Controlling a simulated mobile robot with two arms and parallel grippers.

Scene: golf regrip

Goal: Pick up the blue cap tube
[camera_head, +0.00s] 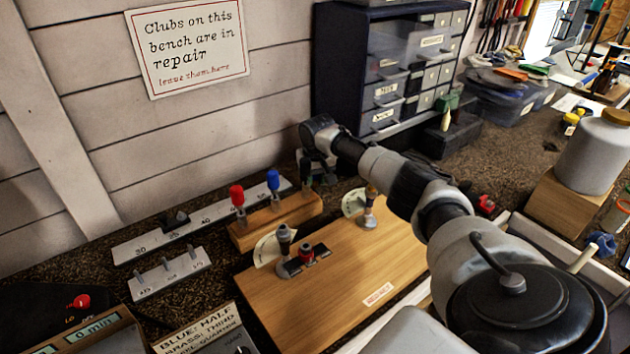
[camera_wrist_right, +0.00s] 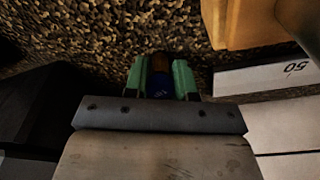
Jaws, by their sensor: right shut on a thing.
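My right gripper (camera_head: 318,170) reaches down behind the right end of the small wooden rack in the head view. My left gripper is not in view.
The wooden rack (camera_head: 290,213) holds upright tools with red (camera_head: 237,195) and blue (camera_head: 272,180) tops. A long ruler strip (camera_head: 150,243) lies alongside. A wooden board (camera_head: 330,290) with fittings is in front. A dark drawer cabinet (camera_head: 345,65) stands behind.

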